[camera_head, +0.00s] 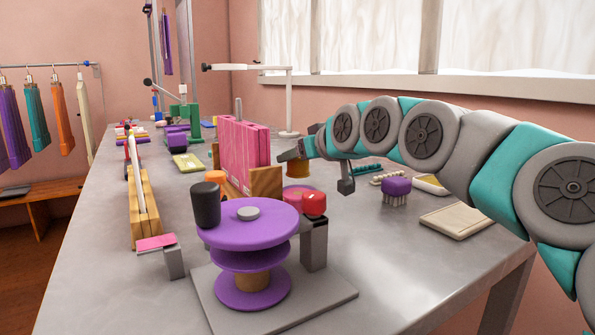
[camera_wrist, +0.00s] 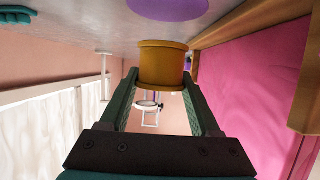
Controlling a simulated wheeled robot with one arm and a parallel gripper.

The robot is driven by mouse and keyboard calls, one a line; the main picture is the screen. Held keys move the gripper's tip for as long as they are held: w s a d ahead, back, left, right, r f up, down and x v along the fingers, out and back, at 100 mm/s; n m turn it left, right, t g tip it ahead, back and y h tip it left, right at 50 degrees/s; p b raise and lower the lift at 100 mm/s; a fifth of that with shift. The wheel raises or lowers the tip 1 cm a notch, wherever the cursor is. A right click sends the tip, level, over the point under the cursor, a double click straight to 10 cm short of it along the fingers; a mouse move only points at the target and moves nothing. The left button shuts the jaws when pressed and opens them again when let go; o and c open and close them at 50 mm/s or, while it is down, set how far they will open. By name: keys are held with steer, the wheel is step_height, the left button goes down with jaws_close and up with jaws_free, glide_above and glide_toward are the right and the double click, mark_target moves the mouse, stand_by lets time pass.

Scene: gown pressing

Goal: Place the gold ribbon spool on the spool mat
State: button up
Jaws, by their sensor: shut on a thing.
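The gold ribbon spool (camera_head: 299,170) is held upright between the fingers of my gripper (camera_head: 290,158), above the table beside the pink bolts. In the wrist view, my gripper (camera_wrist: 162,80) is shut on the gold spool (camera_wrist: 163,66). A flat round purple disc (camera_wrist: 168,8), which looks like the spool mat, lies on the table beyond the spool and apart from it. In the head view, a pinkish round patch (camera_head: 297,189) shows below the spool, partly hidden by the purple stand and red knob. I cannot tell whether the spool is fully over it.
The pink fabric block (camera_head: 242,145) in a wooden holder (camera_head: 265,183) stands close beside my gripper. A purple brush (camera_head: 396,187) and a beige pad (camera_head: 457,220) lie to the right.

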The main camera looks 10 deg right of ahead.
mark_target(304, 169)
steer(key=shift+f, duration=1.7)
steer(key=shift+f, duration=0.2)
steer(key=o, duration=1.3)
steer(key=shift+r, duration=0.1)
steer(key=shift+o, duration=0.2)
steer(key=shift+s+r, duration=0.1)
steer(key=shift+r, duration=0.1)
steer(key=shift+s+d+r, duration=0.1)
steer(key=shift+s, duration=0.15)
steer(key=b+v, duration=0.1)
steer(key=v, duration=1)
